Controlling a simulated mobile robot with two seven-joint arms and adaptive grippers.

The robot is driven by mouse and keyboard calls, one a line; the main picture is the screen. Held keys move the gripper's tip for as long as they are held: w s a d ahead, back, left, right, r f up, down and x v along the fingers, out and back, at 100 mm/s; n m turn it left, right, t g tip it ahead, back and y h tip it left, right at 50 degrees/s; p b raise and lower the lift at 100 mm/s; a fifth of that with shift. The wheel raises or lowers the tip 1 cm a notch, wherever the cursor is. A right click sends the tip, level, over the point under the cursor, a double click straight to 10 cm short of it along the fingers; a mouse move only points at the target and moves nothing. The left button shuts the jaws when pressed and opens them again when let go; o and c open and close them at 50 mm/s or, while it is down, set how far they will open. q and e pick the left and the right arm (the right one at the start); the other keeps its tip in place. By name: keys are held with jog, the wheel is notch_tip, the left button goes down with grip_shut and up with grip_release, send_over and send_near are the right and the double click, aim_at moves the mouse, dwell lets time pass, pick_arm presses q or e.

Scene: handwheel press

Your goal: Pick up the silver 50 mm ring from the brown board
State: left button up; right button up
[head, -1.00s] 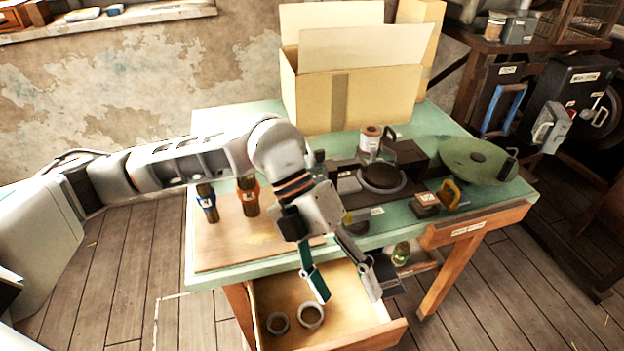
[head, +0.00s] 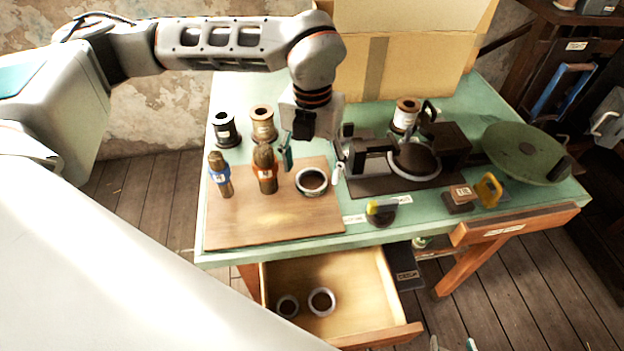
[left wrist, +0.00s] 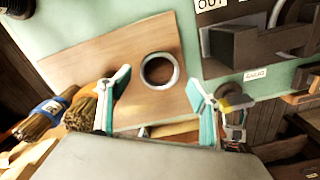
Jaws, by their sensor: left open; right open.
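The silver ring (head: 312,193) lies flat on the right part of the brown board (head: 285,228). In the left wrist view the ring (left wrist: 160,87) sits between and just beyond the open fingers, clear of both. My left gripper (head: 312,172) is open and empty, pointing down above the ring; its fingers also show in the left wrist view (left wrist: 158,79). How high the fingertips are above the board I cannot tell exactly. My right gripper (head: 455,344) shows only its fingertips at the bottom edge; they are apart and empty.
A blue-banded brush (head: 220,178) and an orange-banded brush (head: 265,172) stand on the board left of the ring. Spools (head: 263,124) stand behind. A dark fixture (head: 375,184) is to the right. The open drawer (head: 365,285) below holds two more rings (head: 321,302).

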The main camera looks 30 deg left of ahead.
aim_at(312, 184)
pick_arm(q)
jog(key=shift+f, duration=1.5)
jog(key=c, duration=1.1)
jog(key=shift+r, duration=0.1)
